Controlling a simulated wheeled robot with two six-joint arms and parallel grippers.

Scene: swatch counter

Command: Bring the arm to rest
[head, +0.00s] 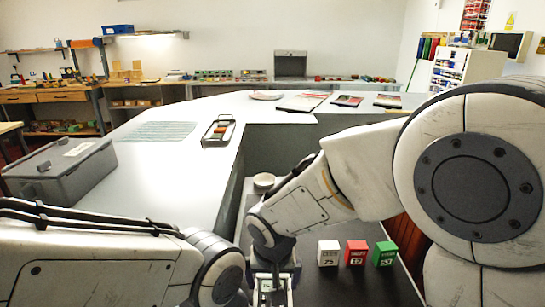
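My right arm comes in from the right and bends down at the middle. My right gripper (272,291) shows at the bottom edge, above the dark lower counter, and its fingertips are cut off by the frame, so I cannot tell whether it is open or shut. My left arm comes in from the left along the bottom. Its end runs out of the frame and my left gripper is not in view.
White, red and green blocks (328,253) (356,252) (384,253) stand in a row on the dark counter (350,285). A small white bowl (264,180) is behind. A grey lidded box (62,165) and black tray (218,131) sit on the pale counter (165,170).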

